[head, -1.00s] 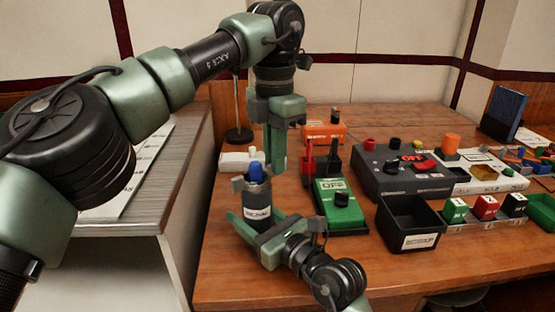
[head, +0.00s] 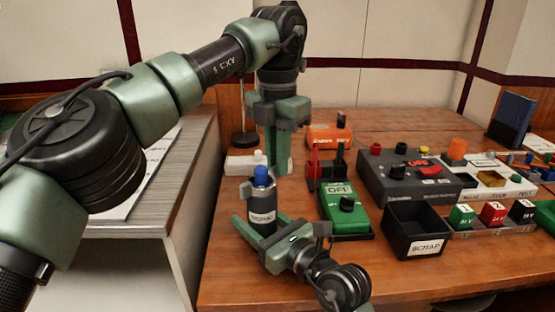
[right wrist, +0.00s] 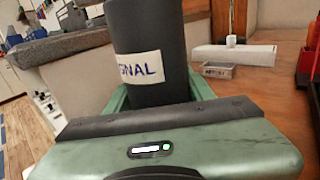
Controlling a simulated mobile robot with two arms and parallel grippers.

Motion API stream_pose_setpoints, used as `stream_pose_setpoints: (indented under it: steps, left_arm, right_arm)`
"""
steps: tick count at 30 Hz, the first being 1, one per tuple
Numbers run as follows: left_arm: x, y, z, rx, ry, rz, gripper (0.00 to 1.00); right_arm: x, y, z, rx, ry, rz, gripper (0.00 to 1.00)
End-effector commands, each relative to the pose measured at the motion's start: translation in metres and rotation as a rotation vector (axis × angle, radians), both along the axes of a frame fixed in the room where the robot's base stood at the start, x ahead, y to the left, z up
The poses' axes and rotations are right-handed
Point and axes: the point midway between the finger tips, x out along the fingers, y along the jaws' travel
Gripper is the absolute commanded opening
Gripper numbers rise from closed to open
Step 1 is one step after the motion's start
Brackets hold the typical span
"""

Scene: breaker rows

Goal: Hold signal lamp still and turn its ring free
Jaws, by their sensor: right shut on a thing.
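The signal lamp, a dark cylinder (head: 262,200) with a white label and a blue top (head: 260,158), stands upright at the left of the table. Its lower body, lettered "GNAL" as far as it shows, fills the right wrist view (right wrist: 145,35); its top is cut off there. My right gripper (head: 262,228) is shut around the lamp's lower body. My left gripper (head: 279,160) points down just behind and right of the blue top; its finger gap is not clear. A pale band shows under the blue top; I cannot tell whether it is the ring.
A green box (head: 345,206) with a black knob, an empty black bin (head: 415,222) and a dark grey control panel (head: 375,180) stand to the right. A white block (head: 243,166) is behind the lamp.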

Motion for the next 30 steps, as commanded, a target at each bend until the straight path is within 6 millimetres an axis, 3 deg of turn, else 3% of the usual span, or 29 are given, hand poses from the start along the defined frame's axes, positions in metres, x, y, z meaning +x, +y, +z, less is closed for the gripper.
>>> stream_pose_setpoints:
  steps: [2, 19, 23, 30]
  left_arm:
    - [0.001, 0.001, 0.001, -0.001, -0.004, 0.003, 0.31]
    - [-0.002, -0.001, 0.000, 0.002, 0.002, -0.039, 0.31]
    - [-0.006, -0.004, 0.000, 0.002, 0.002, -0.165, 0.31]
    - [-0.023, -0.012, 0.001, 0.002, 0.000, -0.567, 0.31]
  right_arm:
    - [-0.001, 0.001, 0.001, 0.002, -0.002, 0.003, 0.00]
    - [0.000, 0.000, 0.002, 0.004, -0.002, -0.001, 0.00]
    - [0.000, 0.000, 0.002, 0.004, -0.002, -0.001, 0.00]
    - [0.000, 0.000, 0.002, 0.004, -0.002, -0.001, 0.00]
